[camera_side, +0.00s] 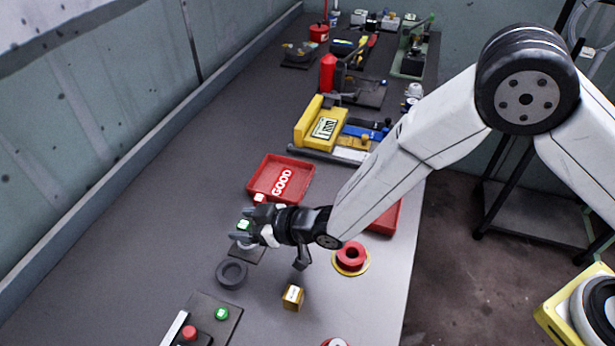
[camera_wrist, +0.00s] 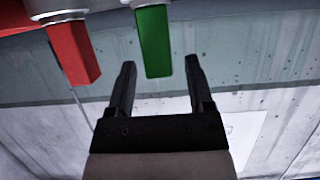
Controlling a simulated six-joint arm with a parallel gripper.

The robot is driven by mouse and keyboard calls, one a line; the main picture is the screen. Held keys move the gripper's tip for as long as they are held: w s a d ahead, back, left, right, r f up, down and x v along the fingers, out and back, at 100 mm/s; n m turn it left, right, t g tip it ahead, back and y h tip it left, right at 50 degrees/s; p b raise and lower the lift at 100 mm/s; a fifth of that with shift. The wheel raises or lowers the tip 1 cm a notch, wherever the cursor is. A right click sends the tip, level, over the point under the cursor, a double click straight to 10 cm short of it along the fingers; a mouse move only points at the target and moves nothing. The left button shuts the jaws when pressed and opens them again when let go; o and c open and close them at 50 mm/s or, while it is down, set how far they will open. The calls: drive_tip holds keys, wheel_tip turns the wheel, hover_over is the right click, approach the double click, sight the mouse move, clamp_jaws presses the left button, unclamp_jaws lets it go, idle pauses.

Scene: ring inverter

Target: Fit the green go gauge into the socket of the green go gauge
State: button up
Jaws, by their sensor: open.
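My gripper (camera_wrist: 160,66) is open, with its two black fingers apart. In the wrist view the green gauge (camera_wrist: 154,42) hangs into the gap between the fingertips, with clear space on both sides. Its green end is square, and a grey metal part shows at the top edge. In the side view my gripper (camera_side: 250,224) is low over the table at the green piece (camera_side: 243,225), beside a small dark stand (camera_side: 250,253). A red-ended gauge (camera_wrist: 72,50) is left of the green one; a red piece (camera_side: 259,198) shows behind the gripper. I cannot make out the green gauge's socket.
A red tray marked GOOD (camera_side: 268,172) lies behind my gripper; another red tray (camera_side: 388,220) is partly hidden by my arm. A dark ring (camera_side: 232,273), a small yellow block (camera_side: 293,297) and a red spool (camera_side: 351,256) are in front. A button plate (camera_side: 205,320) stands front left.

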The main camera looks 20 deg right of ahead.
drive_tip(key=v, duration=1.1)
drive_tip(key=shift+s+d+r, duration=0.1)
drive_tip(key=shift+d, duration=0.1)
idle(0.5)
drive_tip(key=w+d+r+m+g+h, duration=0.15)
drive_tip(key=d+m+h, duration=0.45)
drive_tip(key=d, duration=1.2)
drive_tip(key=s+d+r+m+g+h, duration=0.2)
drive_tip(key=s+d+g, duration=0.3)
drive_tip(key=s+d, duration=0.5)
drive_tip(key=d+m+h, duration=0.1)
drive_tip(key=d, duration=0.2)
drive_tip(key=shift+s+d+r+h, duration=0.3)
drive_tip(key=shift+s+d+r, duration=0.05)
drive_tip(key=shift+d+r, duration=0.05)
